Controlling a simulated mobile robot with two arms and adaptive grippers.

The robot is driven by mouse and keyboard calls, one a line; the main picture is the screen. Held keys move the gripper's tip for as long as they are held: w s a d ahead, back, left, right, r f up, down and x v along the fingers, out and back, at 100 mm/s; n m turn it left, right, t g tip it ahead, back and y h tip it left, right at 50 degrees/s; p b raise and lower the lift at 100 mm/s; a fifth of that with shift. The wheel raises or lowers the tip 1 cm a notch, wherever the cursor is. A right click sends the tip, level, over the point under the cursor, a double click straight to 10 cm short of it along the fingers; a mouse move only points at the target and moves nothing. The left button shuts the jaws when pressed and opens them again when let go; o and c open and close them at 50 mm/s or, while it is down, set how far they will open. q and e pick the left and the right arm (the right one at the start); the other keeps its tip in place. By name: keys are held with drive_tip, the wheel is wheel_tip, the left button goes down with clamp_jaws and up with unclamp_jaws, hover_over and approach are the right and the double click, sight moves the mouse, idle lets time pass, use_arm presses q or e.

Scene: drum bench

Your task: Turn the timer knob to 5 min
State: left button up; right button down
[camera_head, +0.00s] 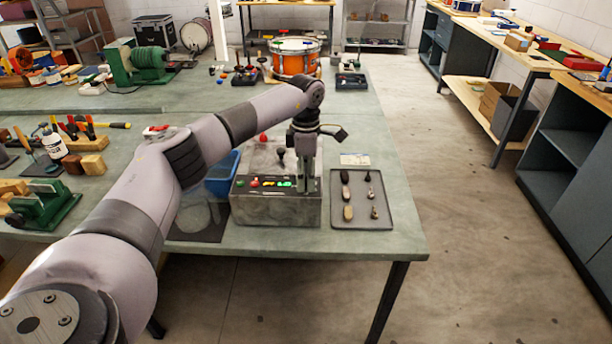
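A grey machine box (275,212) stands near the front right of the bench. Its dark top panel carries a row of small red, yellow and green buttons (262,183). A black ball-topped lever (281,153) and a red knob (263,138) rise behind the panel. My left gripper (306,188) points straight down over the panel's right end, close to it or touching it. Its fingers look close together, but whether they are shut or hold anything is too small to tell. I cannot make out a timer knob or its scale; the gripper covers that end. My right gripper is out of view.
An orange drum (297,58) stands at the back. Open floor lies right of the bench.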

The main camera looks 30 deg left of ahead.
sight(306, 178)
use_arm(q)
drive_tip(key=shift+o, duration=0.6)
wheel_tip(306, 178, up, 12)
drive_tip(key=shift+w+a, duration=0.15)
drive_tip(key=shift+w, duration=0.1)
drive_tip(key=shift+f, duration=0.1)
